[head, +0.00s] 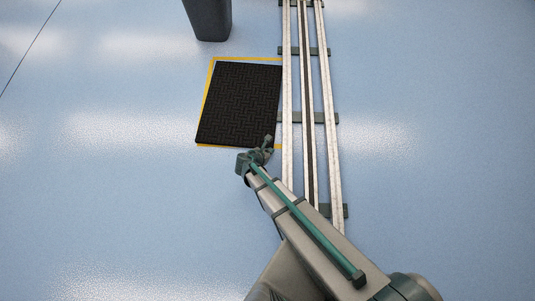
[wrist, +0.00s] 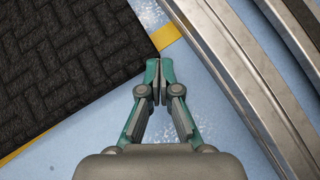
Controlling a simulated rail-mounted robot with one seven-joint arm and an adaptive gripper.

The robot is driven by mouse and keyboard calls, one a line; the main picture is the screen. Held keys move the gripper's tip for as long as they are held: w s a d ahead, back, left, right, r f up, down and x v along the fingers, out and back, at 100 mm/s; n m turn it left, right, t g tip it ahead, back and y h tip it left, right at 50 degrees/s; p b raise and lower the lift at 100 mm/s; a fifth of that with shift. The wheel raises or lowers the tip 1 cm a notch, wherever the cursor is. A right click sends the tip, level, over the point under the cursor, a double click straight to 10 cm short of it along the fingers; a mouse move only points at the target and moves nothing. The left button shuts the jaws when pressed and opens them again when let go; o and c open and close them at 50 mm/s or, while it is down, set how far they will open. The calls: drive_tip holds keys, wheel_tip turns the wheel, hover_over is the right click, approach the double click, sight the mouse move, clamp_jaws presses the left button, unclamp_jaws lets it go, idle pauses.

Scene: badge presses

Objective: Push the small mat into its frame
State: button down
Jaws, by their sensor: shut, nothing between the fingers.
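The small mat (head: 240,103) is black with a woven pattern and lies flat on the floor. Its frame is a yellow outline (head: 245,59) on the floor. In the head view, yellow shows along the mat's far edge, left edge and part of its near edge, so the mat sits slightly askew over it. In the wrist view the mat (wrist: 65,60) fills the upper left, with a yellow strip (wrist: 166,36) by its corner. My gripper (wrist: 159,72) is shut and empty, close beside that corner; I cannot tell whether it touches. In the head view my gripper (head: 267,143) overlaps the mat's near right corner.
Metal rails (head: 308,90) run along the mat's right side, close to it, and also show in the wrist view (wrist: 235,75). A dark grey bin-like object (head: 208,18) stands beyond the mat. The blue floor (head: 100,190) to the left is clear.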

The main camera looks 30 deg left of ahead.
drive_tip(key=shift+w, duration=0.1)
drive_tip(key=shift+w+a+r+p, duration=0.1)
drive_tip(key=shift+w+r+p, duration=0.1)
drive_tip(key=shift+w+p, duration=1.35)
drive_tip(key=shift+p, duration=0.3)
drive_tip(key=shift+w+f, duration=0.2)
drive_tip(key=shift+w, duration=0.25)
drive_tip(key=shift+s, duration=0.15)
